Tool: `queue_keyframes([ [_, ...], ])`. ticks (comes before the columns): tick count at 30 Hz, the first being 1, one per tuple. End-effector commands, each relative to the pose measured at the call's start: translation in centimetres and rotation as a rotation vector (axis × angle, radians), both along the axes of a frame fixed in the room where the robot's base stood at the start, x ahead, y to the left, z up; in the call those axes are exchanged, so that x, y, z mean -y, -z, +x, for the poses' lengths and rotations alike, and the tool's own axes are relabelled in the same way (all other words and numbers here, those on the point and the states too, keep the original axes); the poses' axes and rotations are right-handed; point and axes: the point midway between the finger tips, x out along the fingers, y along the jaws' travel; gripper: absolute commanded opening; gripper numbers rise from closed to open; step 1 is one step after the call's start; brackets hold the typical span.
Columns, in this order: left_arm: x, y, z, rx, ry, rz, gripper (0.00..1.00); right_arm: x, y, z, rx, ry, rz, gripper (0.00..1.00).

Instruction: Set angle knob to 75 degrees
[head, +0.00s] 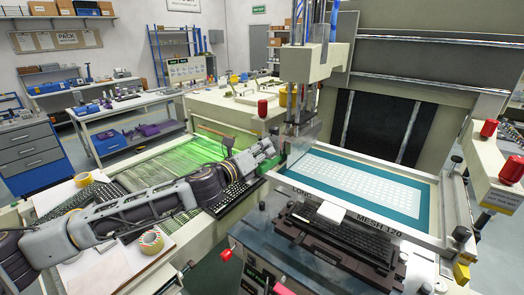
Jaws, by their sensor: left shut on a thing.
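My left gripper (264,152) is at the end of the arm that comes in from the left. It is beside the left edge of the screen printer, just left of the clear plates under the print head (312,62). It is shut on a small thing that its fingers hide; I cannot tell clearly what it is. No angle scale or knob marking is readable. Red knobs show on the machine: one (262,108) above and behind my gripper, and others at the right (489,128). My right gripper is not in view.
The teal-framed screen (424,209) with a pale key pattern lies right of my gripper. A black keyboard (355,232) is on the machine's front; another (232,196) lies beneath my arm. Tape rolls (151,241) are on the left table. A workbench (130,107) stands behind.

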Motion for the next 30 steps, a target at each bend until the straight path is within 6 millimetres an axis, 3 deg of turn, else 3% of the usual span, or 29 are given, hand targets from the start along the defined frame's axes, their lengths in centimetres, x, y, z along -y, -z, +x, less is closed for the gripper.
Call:
queue_keyframes([
  [5,-0.04,-0.08,0.03,0.001,-0.001,0.0,0.0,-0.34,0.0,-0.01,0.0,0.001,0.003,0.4],
  [6,-0.04,-0.08,0.03,0.0,-0.001,-0.001,0.26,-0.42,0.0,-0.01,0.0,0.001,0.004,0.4],
  [11,-0.02,-0.05,0.02,0.0,-0.001,-0.001,0.44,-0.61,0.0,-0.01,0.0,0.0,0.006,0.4],
  [30,-0.79,0.06,-0.96,-0.002,-0.001,-0.001,0.44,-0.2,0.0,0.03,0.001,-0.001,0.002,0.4],
])
